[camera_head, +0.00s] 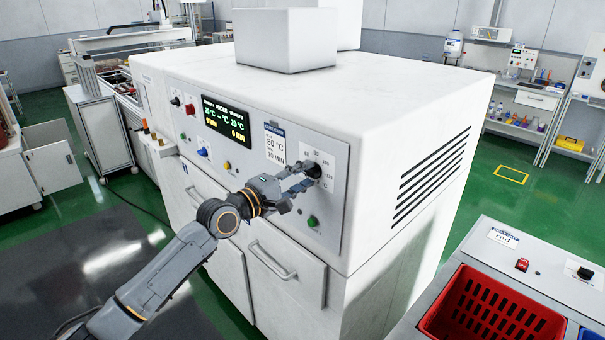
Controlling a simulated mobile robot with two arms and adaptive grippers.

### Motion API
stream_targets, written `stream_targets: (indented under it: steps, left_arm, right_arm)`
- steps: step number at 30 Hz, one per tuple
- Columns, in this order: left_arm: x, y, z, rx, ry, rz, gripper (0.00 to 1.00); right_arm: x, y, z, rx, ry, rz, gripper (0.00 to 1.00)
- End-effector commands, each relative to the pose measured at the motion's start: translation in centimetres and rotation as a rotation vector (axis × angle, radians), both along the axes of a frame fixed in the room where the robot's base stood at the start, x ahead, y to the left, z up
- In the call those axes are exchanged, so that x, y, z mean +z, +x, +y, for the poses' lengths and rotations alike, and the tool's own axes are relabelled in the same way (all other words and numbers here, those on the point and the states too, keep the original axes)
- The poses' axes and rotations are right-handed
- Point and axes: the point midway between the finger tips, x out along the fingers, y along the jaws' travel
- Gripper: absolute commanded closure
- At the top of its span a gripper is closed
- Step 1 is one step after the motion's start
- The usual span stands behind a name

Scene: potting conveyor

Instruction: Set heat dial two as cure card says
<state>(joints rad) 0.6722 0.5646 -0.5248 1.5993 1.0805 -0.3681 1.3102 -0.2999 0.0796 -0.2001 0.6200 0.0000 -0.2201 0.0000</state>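The white oven's front panel (247,165) carries the cure card (275,147), which reads 80 °C with a line in minutes below, too small to read surely. A dark dial (314,171) with a printed scale sits right of the card; I take it for heat dial two. My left gripper (309,176) is at this dial, its two fingers apart with the tips beside the knob. I cannot tell whether they press on it. The fingers partly hide the dial, and its pointer cannot be read. My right gripper is not in view.
A display (227,121) shows 20 °C at both sides and 0 MIN. A blue knob (202,152), a red button (189,109) and a green button (312,221) are on the panel. A red crate (545,325) stands at the lower right. Oven door handles project below.

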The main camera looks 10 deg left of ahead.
Motion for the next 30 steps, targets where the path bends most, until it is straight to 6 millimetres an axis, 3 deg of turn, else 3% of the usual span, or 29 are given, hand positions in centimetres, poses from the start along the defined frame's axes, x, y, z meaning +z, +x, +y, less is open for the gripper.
stream_targets:
  steps: [8,14,30]
  left_arm:
    - [-0.03,0.13,-0.11,0.000,-0.001,0.001,0.64]
    - [-0.03,0.12,-0.09,0.000,0.000,0.000,1.00]
    - [-0.27,0.11,-0.06,0.000,0.080,-0.052,1.00]
  right_arm:
    - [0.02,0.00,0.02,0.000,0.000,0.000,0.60]
    - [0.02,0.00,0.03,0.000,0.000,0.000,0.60]
    - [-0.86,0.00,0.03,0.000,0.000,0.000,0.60]
